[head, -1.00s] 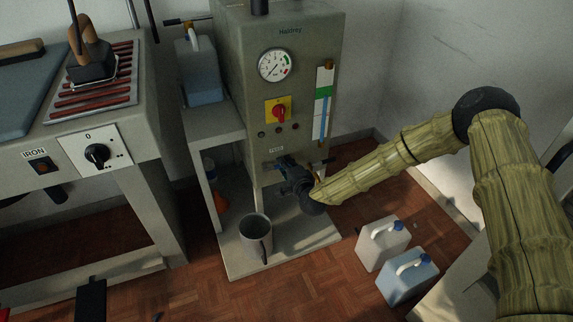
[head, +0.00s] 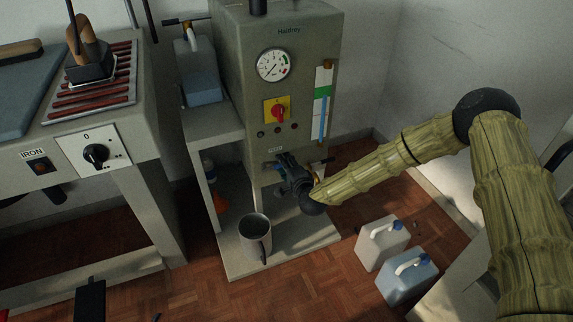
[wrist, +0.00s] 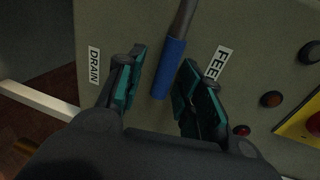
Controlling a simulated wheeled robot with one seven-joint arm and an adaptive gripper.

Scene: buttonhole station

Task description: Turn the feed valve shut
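The boiler (head: 240,90) stands at the back centre, with a FEED label (head: 275,150) low on its front. The FEED label (wrist: 217,64) and a DRAIN label (wrist: 94,64) also show in the wrist view. A lever with a blue sleeve (wrist: 170,68) and a bare metal rod lies between them, in front of the panel. My gripper (head: 281,163) is at the boiler front just below the FEED label. In the wrist view my gripper (wrist: 161,75) is open, its teal-padded fingers on either side of the blue sleeve. The sleeve lies closer to the right finger. The valve body is hidden.
A red knob on a yellow plate (head: 270,101) and a gauge (head: 274,65) are above my gripper. A grey mug (head: 254,235) stands on the boiler's base. Two jugs (head: 379,246) (head: 405,278) stand on the floor to the right. The ironing table (head: 130,135) is at left.

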